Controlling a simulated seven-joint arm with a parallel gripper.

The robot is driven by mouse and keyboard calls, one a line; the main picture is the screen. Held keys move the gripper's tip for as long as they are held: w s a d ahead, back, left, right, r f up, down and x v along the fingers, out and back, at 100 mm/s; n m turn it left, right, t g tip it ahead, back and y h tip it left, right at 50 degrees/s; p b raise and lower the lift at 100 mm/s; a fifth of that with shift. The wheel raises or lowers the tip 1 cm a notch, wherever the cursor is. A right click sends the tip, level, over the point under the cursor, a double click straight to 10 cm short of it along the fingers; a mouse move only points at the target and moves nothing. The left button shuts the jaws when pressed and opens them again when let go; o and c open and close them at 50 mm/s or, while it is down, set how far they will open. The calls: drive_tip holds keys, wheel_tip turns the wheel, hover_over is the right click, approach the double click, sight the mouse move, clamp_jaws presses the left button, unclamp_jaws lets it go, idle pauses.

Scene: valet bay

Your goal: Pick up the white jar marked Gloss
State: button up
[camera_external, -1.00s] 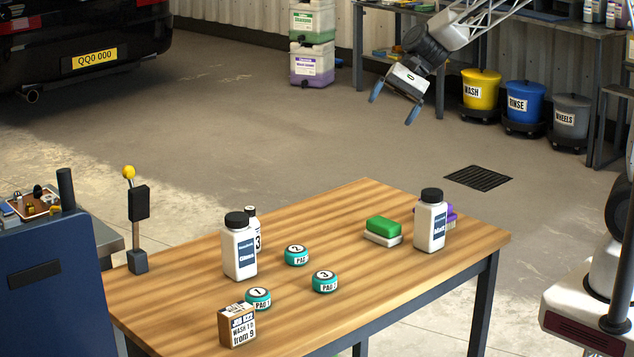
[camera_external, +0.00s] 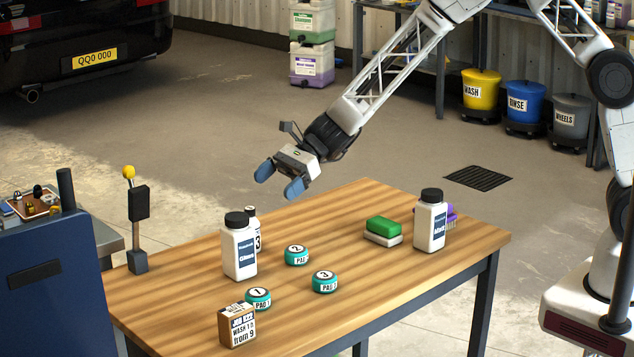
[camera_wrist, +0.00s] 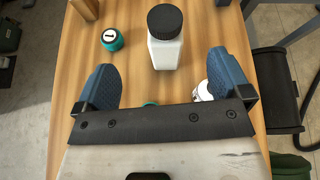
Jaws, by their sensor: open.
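The white jar marked Gloss (camera_external: 239,252) stands upright on the left part of the wooden table, with a black lid and a blue label. In the wrist view a white jar with a black lid (camera_wrist: 165,52) shows beyond and between my fingers; by its neighbours it is the Gloss jar. My gripper (camera_external: 280,180) is open and empty, in the air above and behind the jar, near the table's far edge. Its blue fingers (camera_wrist: 162,72) are spread wide in the wrist view. A second white jar with a black lid (camera_external: 430,226) stands at the table's right.
A small white bottle marked 3 (camera_external: 253,224) stands close behind the Gloss jar. Teal pad tins 1 (camera_external: 259,299), 2 (camera_external: 296,256) and 3 (camera_external: 324,283) lie nearby. A brown box (camera_external: 237,326) is in front. A green block (camera_external: 384,227) sits toward the right. A post with a yellow knob (camera_external: 138,214) rises left.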

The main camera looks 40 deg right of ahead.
sight(246, 214)
drive_tip(key=shift+m+y, duration=0.3)
drive_tip(key=shift+m, duration=0.5)
drive_tip(key=a+f, duration=0.2)
drive_tip(key=w+a+f, duration=0.1)
drive_tip(key=a+f, duration=0.1)
drive_tip(key=shift+a, duration=0.1)
drive_tip(key=shift+a, duration=0.1)
drive_tip(key=shift+x, duration=1.2)
drive_tip(key=shift+x, duration=2.6)
drive_tip(key=shift+s+f, duration=0.1)
drive_tip(key=shift+f, duration=0.05)
